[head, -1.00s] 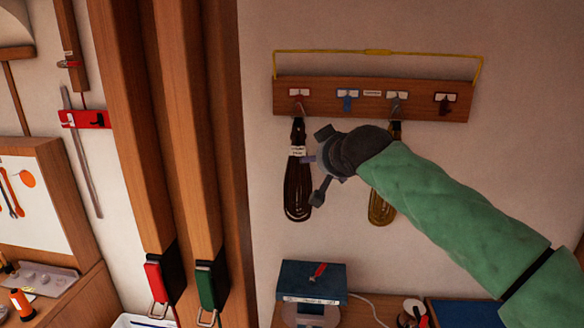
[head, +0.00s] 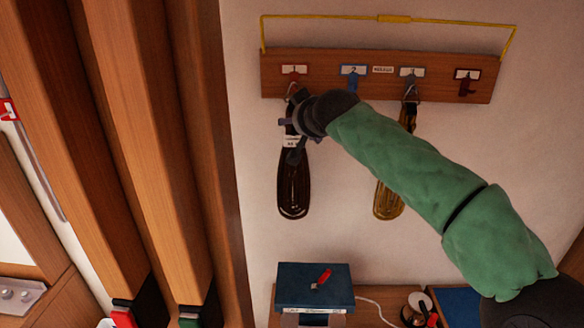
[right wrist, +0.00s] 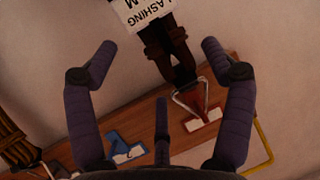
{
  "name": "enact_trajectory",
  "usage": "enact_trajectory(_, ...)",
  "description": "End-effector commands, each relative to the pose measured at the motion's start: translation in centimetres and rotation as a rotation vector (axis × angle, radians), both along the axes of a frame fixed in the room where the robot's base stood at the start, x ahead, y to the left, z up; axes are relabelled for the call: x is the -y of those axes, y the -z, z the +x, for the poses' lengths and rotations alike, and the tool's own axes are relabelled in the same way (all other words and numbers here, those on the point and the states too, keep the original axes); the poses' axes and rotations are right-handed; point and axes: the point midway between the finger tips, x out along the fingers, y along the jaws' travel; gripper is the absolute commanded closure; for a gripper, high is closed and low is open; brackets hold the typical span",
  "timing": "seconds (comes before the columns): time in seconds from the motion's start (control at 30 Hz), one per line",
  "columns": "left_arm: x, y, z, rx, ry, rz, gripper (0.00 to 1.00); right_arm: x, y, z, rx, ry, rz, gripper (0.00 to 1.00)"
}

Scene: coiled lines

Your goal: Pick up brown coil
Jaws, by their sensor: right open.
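The dark brown coil (head: 293,190) hangs from the red hook (head: 292,72) at the left end of the wall rack. A white label is on its upper part. In the right wrist view the coil's bound top (right wrist: 170,45) and its metal ring (right wrist: 188,105) show between and beyond the fingers. My right gripper (head: 293,130) is at the upper part of this coil in the head view, partly covering it. In the wrist view its fingers (right wrist: 158,58) are spread apart, with nothing gripped. My left gripper is not in view.
A golden-brown coil (head: 388,200) hangs from the grey hook to the right, partly behind my right arm. The wooden rack (head: 325,88) has a yellow bar above it. A blue box (head: 313,280) stands below. Wooden posts (head: 150,150) rise at the left.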

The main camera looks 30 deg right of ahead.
Motion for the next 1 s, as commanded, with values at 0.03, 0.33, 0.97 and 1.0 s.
enact_trajectory(0.03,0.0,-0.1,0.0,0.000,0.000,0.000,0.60,0.1,0.0,0.2,0.001,0.001,0.000,0.18)
enact_trajectory(0.33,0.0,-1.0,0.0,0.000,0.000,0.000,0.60,1.1,1.0,3.1,-0.002,0.001,-0.001,0.18)
enact_trajectory(0.97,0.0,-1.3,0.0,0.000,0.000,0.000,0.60,1.7,1.9,5.0,0.002,0.000,-0.001,0.63)
enact_trajectory(1.0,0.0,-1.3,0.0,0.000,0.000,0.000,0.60,1.6,1.9,5.0,0.002,0.000,-0.001,0.74)
